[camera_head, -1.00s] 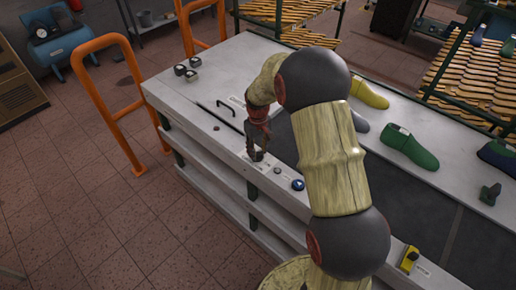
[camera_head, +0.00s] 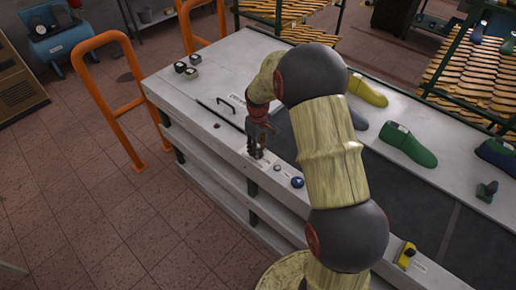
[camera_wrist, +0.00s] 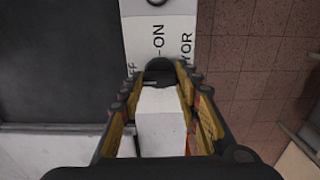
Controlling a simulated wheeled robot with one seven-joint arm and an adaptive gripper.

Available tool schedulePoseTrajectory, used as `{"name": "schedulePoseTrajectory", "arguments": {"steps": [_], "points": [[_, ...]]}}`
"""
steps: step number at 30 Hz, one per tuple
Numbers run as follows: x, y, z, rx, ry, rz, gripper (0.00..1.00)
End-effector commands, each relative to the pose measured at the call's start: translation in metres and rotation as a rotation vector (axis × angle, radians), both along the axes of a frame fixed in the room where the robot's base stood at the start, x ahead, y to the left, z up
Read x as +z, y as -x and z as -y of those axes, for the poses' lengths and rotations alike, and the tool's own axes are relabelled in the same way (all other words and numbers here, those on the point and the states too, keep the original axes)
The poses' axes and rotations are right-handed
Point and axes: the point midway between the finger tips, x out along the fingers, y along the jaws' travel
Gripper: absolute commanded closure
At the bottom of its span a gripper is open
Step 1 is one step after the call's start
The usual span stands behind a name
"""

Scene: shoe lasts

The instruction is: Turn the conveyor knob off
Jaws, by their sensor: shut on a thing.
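The conveyor knob (camera_wrist: 160,66) is a small dark round piece on a white label plate (camera_wrist: 160,35), seen between my fingertips in the wrist view. Part of the lettering reads "ON" and "YOR"; the rest is cut off or covered. My gripper (camera_wrist: 160,76) is shut on the knob, one finger on each side. In the head view my gripper (camera_head: 257,153) points down at the near edge strip of the white conveyor table (camera_head: 205,105). The knob is hidden behind the fingers there, and its exact pointing direction cannot be told.
A blue button (camera_head: 297,183) sits right of my gripper on the same strip. A yellow box (camera_head: 406,255) is farther along the edge. A black handle (camera_head: 227,103) lies behind. Green (camera_head: 407,146) and yellow (camera_head: 367,91) shoe lasts stand on the table. Orange rails (camera_head: 110,95) stand left.

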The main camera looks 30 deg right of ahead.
Motion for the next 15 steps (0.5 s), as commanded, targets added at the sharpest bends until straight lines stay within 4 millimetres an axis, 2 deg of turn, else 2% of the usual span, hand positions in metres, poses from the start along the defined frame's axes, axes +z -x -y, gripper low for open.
{"name": "schedulePoseTrajectory", "arguments": {"steps": [2, 3, 12, 15], "points": [[0.0002, -0.0006, 0.0001, 0.001, 0.001, 0.001, 0.92], [0.0001, -0.0006, 0.0001, 0.001, 0.001, 0.001, 0.65], [0.0001, -0.0002, 0.0, 0.0, 0.001, 0.0, 0.48], [0.0001, -0.0001, 0.0001, 0.0, 0.0, 0.0, 0.48]]}}
